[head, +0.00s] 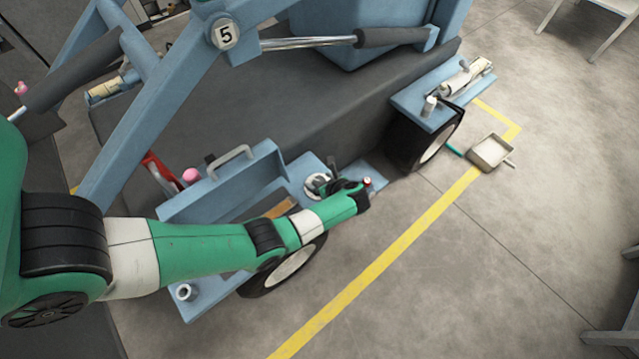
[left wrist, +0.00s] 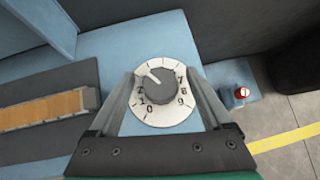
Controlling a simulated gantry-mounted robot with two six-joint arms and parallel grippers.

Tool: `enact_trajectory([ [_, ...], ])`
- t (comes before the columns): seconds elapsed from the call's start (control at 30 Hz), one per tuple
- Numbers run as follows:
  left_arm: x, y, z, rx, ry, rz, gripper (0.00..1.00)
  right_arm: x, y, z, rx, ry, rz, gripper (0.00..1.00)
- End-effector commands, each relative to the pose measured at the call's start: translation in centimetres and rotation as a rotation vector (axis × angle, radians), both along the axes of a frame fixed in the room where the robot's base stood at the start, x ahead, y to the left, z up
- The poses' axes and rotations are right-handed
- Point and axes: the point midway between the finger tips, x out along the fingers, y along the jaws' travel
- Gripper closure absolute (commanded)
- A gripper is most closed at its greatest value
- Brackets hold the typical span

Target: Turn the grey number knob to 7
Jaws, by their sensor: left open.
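The grey number knob (left wrist: 160,86) sits at the middle of a round white dial (left wrist: 165,119) with black numbers. The 7, 8 and 9 are on the dial's right side and the 0 and 1 at its lower left. The knob's white line points to the upper left, away from the 7. My left gripper (left wrist: 165,82) is open, with one finger on each side of the dial; I cannot tell whether either touches the knob. In the head view, my left gripper (head: 340,187) is over the dial (head: 316,182) and hides part of it. My right gripper is not in view.
The dial is on a blue cart panel beside a handled blue box (head: 230,165). A small red-topped part (left wrist: 241,93) stands to the right of the dial. A tray (head: 490,152) lies on the floor to the right, by a yellow line (head: 400,245).

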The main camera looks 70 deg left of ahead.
Motion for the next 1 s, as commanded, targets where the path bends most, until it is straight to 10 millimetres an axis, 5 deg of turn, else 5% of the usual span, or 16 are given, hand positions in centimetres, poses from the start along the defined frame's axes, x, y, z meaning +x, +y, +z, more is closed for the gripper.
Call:
enact_trajectory([
  [0.27, -0.03, 0.24, -0.14, 0.000, 0.001, -0.001, 0.17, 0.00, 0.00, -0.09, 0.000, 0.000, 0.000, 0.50],
  [0.73, -0.02, 0.23, -0.14, 0.000, 0.001, -0.001, 1.00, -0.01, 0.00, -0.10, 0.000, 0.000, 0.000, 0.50],
  [1.0, -0.09, 0.23, 0.00, 0.000, 0.002, -0.021, 1.00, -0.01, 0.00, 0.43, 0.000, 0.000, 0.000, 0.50],
])
